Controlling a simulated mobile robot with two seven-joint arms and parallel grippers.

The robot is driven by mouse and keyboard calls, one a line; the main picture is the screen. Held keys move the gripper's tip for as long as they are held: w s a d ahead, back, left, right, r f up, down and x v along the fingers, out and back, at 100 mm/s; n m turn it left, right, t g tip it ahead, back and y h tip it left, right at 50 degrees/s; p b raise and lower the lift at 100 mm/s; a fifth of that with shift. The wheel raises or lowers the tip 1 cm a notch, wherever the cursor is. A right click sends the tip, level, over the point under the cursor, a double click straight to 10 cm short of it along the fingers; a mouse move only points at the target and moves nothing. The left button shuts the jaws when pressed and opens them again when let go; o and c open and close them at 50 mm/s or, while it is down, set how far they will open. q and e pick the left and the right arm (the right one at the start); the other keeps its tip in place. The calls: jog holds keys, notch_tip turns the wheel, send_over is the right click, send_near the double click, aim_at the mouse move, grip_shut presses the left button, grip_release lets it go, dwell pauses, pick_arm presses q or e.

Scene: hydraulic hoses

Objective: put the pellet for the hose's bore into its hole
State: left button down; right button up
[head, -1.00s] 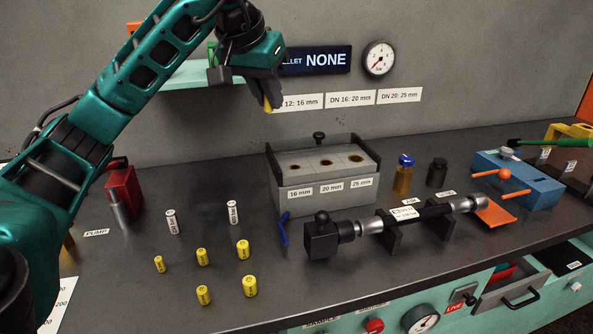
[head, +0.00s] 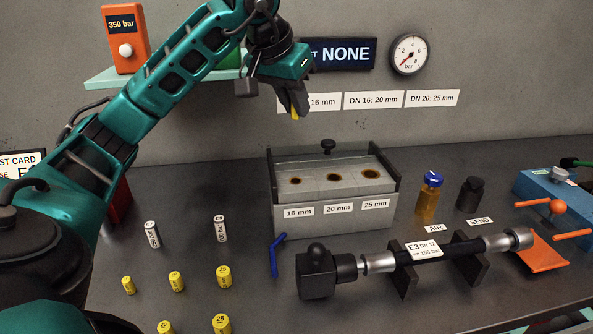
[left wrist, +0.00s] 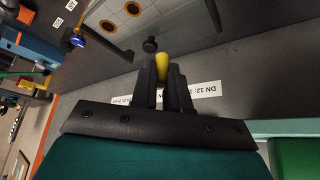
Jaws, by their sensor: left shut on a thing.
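My left gripper (head: 292,98) is shut on a yellow pellet (head: 297,113), held in the air in front of the back wall. The pellet also shows between the fingertips in the left wrist view (left wrist: 162,65). The grey block (head: 330,213) stands apart, below and to the right. Its three dark-rimmed holes are labelled 16 mm (head: 296,180), 20 mm (head: 335,177) and 25 mm (head: 371,174). The hose (head: 450,250) lies in black cradles; its tag (head: 424,250) reads E3, DN 12. The held pellet's size marking cannot be read. My right gripper is not in view.
Several yellow pellets (head: 223,276) and two white cylinders (head: 220,228) stand at the front left. A blue bent tool (head: 276,254) lies before the block. A wall label partly hidden by the gripper shows 16 mm (head: 324,102). The display (head: 346,54) reads NONE.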

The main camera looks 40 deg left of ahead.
pick_arm(q)
notch_tip(320, 180, down, 12)
jog(key=b, duration=0.2)
jog(key=shift+b, duration=0.4)
jog(key=shift+f+b, duration=0.4)
jog(key=shift+f, duration=0.15)
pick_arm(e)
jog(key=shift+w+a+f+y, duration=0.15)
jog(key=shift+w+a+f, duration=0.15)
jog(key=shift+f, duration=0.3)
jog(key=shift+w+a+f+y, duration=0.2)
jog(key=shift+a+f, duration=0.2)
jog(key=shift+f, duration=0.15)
pick_arm(q)
jog(key=c, duration=1.1)
grip_release()
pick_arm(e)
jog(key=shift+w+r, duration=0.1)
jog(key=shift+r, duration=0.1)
